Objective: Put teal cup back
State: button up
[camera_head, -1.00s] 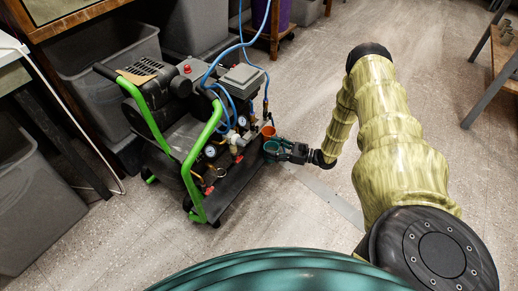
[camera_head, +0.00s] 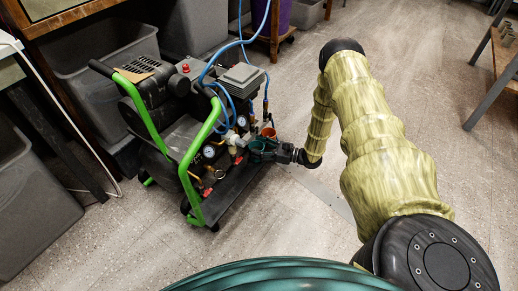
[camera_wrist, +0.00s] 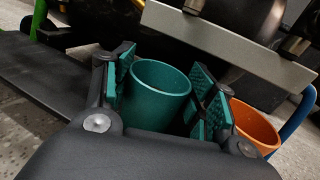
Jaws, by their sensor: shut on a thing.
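The teal cup (camera_wrist: 158,100) stands between the teal pads of my gripper (camera_wrist: 165,82) in the wrist view, its open rim facing up. My gripper is shut on the cup's sides. In the head view my gripper (camera_head: 264,149) is at the right side of the green-framed air compressor (camera_head: 182,160), above a dark board. The teal cup is small there and hard to tell from the teal pads. An orange cup (camera_wrist: 256,124) is just right of my right finger in the wrist view. It also shows just behind my gripper in the head view (camera_head: 268,132).
The compressor's hoses, gauges and metal parts are close to my gripper. A grey metal bar (camera_wrist: 225,45) runs just beyond the cups. Grey bins (camera_head: 100,80) stand at the left and back. The floor (camera_head: 290,230) in front is clear.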

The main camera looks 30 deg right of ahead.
jog(key=shift+f, duration=0.15)
jog(key=o, duration=0.8)
